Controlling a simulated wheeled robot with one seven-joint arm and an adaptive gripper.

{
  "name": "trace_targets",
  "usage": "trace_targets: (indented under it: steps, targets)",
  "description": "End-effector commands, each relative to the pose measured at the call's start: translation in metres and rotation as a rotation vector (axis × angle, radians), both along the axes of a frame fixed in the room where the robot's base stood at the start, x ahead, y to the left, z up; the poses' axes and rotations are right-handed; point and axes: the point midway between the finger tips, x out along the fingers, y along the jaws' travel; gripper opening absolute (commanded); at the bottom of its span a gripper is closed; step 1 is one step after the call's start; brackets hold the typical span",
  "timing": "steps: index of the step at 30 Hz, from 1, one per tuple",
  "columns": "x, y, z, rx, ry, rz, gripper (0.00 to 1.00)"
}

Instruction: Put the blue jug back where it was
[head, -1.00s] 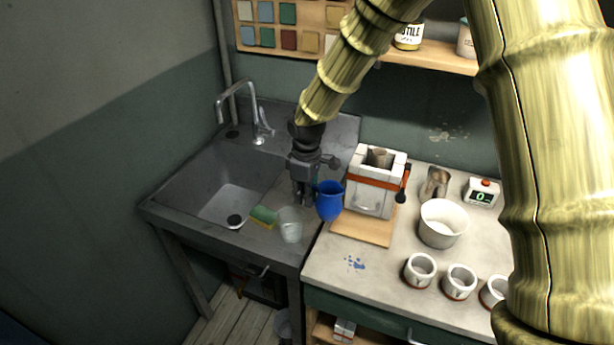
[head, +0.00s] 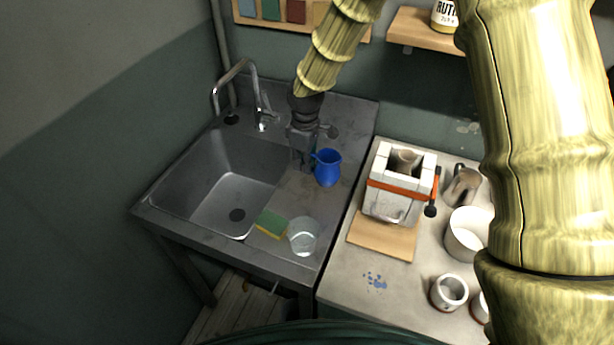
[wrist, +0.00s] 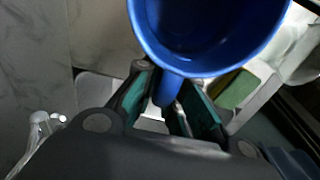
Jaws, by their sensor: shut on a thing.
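The blue jug (head: 328,170) is upright in the head view, over the sink's drainboard to the right of the basin. My gripper (head: 308,162) is at its left side and shut on its handle. In the wrist view the jug (wrist: 205,62) fills the top middle, and its handle lies between the two finger pads of my gripper (wrist: 170,92). The jug's mouth faces up and its inside looks empty. I cannot tell whether its base touches the drainboard; its underside is hidden.
A clear glass (head: 303,237) and a green-yellow sponge (head: 271,224) stand on the drainboard's front. The sink basin (head: 225,185) and tap (head: 238,80) are left.

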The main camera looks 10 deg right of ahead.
Motion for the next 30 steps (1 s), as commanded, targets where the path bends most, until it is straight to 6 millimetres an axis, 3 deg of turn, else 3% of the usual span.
trace_targets:
  steps: [5, 14, 24, 30]
  targets:
    - [0.0, 0.001, -0.017, 0.001, 0.001, 0.002, 0.0]
    - [0.0, 0.002, -0.028, -0.001, 0.002, 0.004, 0.0]
    - [0.0, 0.002, -0.06, 0.0, 0.001, 0.003, 0.0]
    - [0.0, 0.002, -0.064, 0.0, 0.0, 0.003, 0.0]
